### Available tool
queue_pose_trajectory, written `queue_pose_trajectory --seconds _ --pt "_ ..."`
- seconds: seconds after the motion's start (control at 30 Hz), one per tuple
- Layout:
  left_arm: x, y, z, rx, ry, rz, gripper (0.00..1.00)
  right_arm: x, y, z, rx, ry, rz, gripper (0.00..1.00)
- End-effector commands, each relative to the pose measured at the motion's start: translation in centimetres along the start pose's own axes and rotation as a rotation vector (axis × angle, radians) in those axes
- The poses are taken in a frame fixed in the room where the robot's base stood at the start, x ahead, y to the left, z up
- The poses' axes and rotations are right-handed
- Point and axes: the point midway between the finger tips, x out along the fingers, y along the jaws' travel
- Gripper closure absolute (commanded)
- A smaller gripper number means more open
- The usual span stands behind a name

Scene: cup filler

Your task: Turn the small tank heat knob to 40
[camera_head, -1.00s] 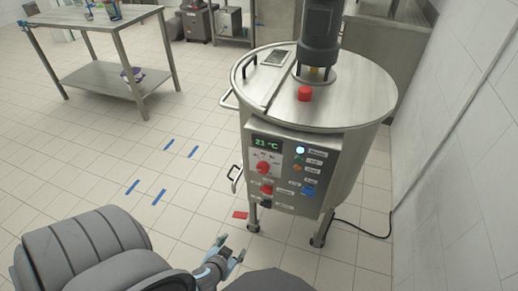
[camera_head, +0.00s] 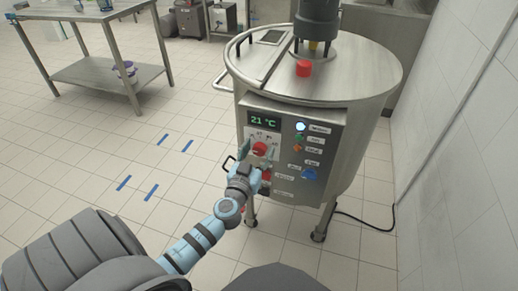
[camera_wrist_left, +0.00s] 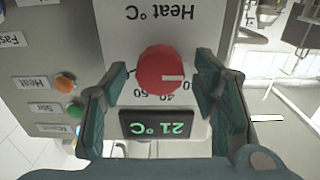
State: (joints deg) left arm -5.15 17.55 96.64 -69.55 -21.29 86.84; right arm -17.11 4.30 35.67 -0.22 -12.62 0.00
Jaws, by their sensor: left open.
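The small tank (camera_head: 360,110) is a steel vessel with a control panel on its front. Its red heat knob (camera_head: 260,149) sits under a green display (camera_head: 263,122) reading 21 °C. My left gripper (camera_head: 259,160) is open at the knob. In the left wrist view the panel is upside down, and the open fingers of the left gripper (camera_wrist_left: 162,78) stand on either side of the red heat knob (camera_wrist_left: 158,68), with gaps visible. The knob's white mark points right in that view, near partly hidden scale numbers. My right gripper is not in view.
Other controls are close by: a second red knob (camera_head: 266,174), a blue knob (camera_head: 309,174) and several small coloured buttons. A steel table (camera_head: 95,72) stands back left; the tiled floor between is clear.

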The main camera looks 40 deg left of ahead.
Motion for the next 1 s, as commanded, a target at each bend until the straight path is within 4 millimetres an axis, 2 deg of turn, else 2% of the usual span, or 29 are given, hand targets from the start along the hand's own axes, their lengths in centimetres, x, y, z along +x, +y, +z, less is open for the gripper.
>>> queue_pose_trajectory --seconds 0.33,0.63,1.0 --pt "0.6 0.0 0.0 0.000 0.000 0.001 0.47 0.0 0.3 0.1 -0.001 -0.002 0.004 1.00" --pt "0.6 0.0 0.0 0.000 -0.001 0.001 0.94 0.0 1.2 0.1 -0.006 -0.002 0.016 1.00" --pt "0.6 0.1 0.1 0.055 -0.001 0.001 0.94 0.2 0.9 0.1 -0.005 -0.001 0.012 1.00"
